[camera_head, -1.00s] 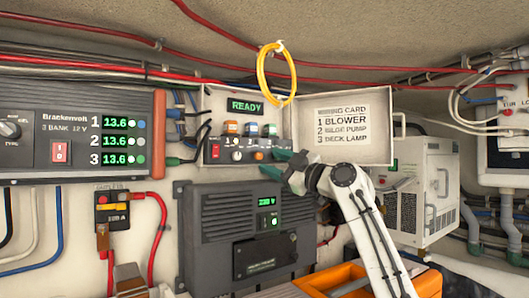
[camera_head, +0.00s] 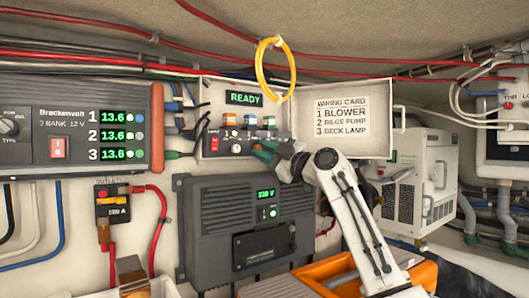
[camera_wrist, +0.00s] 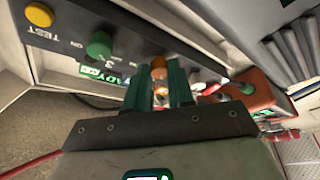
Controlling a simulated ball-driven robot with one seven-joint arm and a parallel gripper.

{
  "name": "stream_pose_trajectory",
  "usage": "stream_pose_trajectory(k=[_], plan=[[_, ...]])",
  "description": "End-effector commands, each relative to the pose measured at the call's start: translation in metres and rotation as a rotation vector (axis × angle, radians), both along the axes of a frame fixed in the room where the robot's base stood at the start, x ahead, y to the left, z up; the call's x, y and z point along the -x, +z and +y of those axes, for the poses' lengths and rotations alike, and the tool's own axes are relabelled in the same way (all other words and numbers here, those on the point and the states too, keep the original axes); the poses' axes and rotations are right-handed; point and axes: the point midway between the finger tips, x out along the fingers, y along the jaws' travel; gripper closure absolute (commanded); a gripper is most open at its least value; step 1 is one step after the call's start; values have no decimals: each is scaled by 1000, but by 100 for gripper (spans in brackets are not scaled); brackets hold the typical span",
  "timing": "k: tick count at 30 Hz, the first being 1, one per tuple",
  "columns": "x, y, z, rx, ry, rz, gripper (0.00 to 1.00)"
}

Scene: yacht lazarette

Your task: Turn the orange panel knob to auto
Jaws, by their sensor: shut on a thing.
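The orange knob (camera_wrist: 158,66) sits on the dark panel (camera_wrist: 75,45) in the wrist view, between the tips of my gripper's two green fingers (camera_wrist: 163,82). My gripper is shut on it. In the head view my gripper (camera_head: 265,150) reaches the lower right of the small panel (camera_head: 213,143) and hides the orange knob there. I cannot read the orange knob's setting or an auto mark.
A green READY display (camera_head: 244,98) and several colored parts sit above the panel. The open lid with the wiring card (camera_head: 342,118) stands to the right. A yellow ring (camera_head: 262,72) hangs above. A grey unit (camera_head: 212,220) lies below.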

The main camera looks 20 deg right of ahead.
Motion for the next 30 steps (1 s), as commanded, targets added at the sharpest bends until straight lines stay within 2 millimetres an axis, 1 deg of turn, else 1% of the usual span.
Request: stream_pose_trajectory(k=[1,5,12,17,23,30], plan=[[0,-1,0,1,1,1,87],[0,-1,1,0,2,2,100],[0,-1,1,-6,2,4,100],[0,-2,2,-44,4,17,100],[0,-3,3,-154,4,51,100],[1,-3,5,-345,4,114,100]])
